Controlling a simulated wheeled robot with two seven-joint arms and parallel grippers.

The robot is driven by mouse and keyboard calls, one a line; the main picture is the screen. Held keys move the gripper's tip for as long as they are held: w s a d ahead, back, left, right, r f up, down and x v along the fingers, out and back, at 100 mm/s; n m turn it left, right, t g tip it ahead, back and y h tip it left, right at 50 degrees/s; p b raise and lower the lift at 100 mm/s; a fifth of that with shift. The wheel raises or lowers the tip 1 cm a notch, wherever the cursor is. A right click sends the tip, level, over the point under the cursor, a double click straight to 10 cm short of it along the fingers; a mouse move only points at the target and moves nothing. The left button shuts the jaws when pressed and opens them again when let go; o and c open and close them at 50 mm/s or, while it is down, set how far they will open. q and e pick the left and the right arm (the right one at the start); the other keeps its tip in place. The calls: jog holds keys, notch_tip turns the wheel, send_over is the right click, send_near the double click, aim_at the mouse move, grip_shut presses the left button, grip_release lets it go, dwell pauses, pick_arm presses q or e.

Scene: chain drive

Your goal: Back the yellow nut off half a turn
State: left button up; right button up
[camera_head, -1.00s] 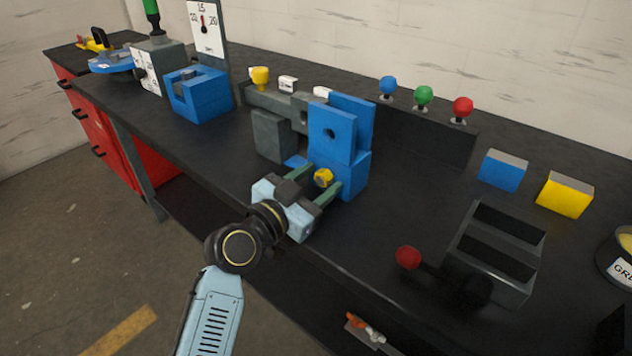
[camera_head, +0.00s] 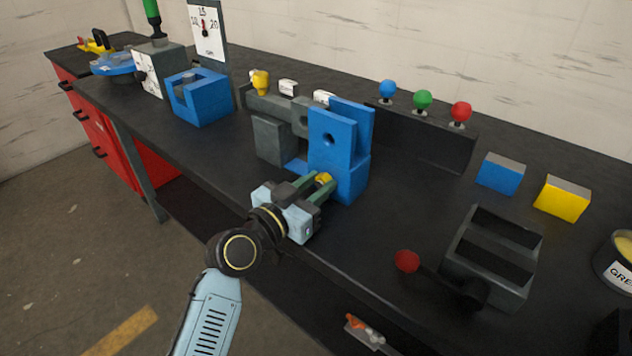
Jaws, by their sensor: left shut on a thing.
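The yellow nut (camera_head: 323,178) sits low on the front of the blue block (camera_head: 350,177), in front of its upright part with a round hole. My left gripper (camera_head: 321,182) reaches it from the front left. Its two greenish fingers are shut on the nut, one on each side, and partly hide it. The nut's thread and the face toward the block are hidden. My right gripper does not show.
A grey block (camera_head: 272,138) stands left of the blue block. A dark grey frame (camera_head: 495,255) with a red-knobbed lever (camera_head: 407,261) stands to the right. Blue, green and red knobs (camera_head: 422,99) line the back. The dark bench top between is clear.

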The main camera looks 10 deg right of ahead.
pick_arm(q)
jog(key=shift+n+p, duration=0.45)
jog(key=shift+n, duration=0.75)
jog(key=shift+w+n+p, duration=0.1)
jog(key=shift+n+p, duration=0.3)
jog(key=shift+n, duration=0.8)
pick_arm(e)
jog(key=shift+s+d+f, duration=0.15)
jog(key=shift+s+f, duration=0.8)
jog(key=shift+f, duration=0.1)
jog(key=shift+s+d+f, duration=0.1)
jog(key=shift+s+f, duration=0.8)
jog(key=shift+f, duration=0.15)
pick_arm(q)
jog(key=o, duration=1)
